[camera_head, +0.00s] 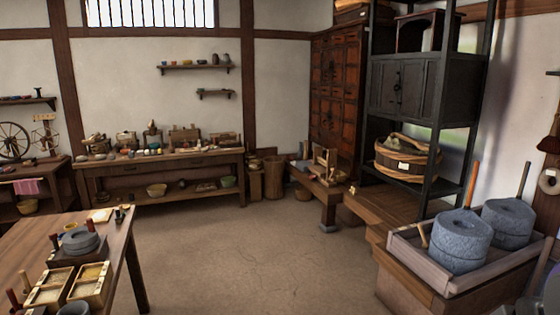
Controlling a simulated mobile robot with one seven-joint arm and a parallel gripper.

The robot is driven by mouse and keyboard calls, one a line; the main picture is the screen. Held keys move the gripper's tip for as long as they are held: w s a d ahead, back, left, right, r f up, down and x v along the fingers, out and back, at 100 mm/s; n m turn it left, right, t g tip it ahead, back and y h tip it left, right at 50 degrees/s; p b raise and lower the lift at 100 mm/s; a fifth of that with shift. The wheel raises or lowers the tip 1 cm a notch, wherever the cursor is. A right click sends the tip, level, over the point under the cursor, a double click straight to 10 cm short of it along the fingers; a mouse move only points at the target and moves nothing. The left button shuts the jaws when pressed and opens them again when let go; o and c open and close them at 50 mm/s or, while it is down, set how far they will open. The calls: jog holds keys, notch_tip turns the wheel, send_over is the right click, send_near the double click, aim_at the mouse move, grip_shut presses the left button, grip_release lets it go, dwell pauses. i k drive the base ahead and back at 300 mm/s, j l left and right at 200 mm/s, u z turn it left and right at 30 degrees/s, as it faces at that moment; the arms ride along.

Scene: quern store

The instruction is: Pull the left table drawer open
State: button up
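A long wooden table (166,164) stands against the back wall, left of centre. Its apron under the top seems to hold drawer fronts; the left part of this apron (120,173) looks flush and closed, but the drawer edges and handles are too small to tell clearly. A second wooden table (120,241) stands in the left foreground, and no drawer shows on it. My gripper is not in view, and nothing is seen near the back table's front.
Open floor (230,245) lies in front of the back table. Right are a low bench (318,185), a black shelf rack (425,112) and stone querns (460,240) in a wooden tray (448,283). A basket (273,178) stands beside the back table.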

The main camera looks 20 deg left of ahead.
aim_at(121, 169)
jog(key=i+u, duration=0.1)
jog(key=u, duration=1.5)
jog(key=i+l+z, duration=0.2)
jog(key=i, duration=0.2)
jog(key=i+l+z, duration=0.2)
jog(key=i, duration=1.4)
jog(key=i+l, duration=0.1)
jog(key=i, duration=3.35)
jog(key=i+u, duration=0.25)
jog(key=i, duration=0.3)
jog(key=i+u, duration=0.3)
jog(key=i, duration=0.25)
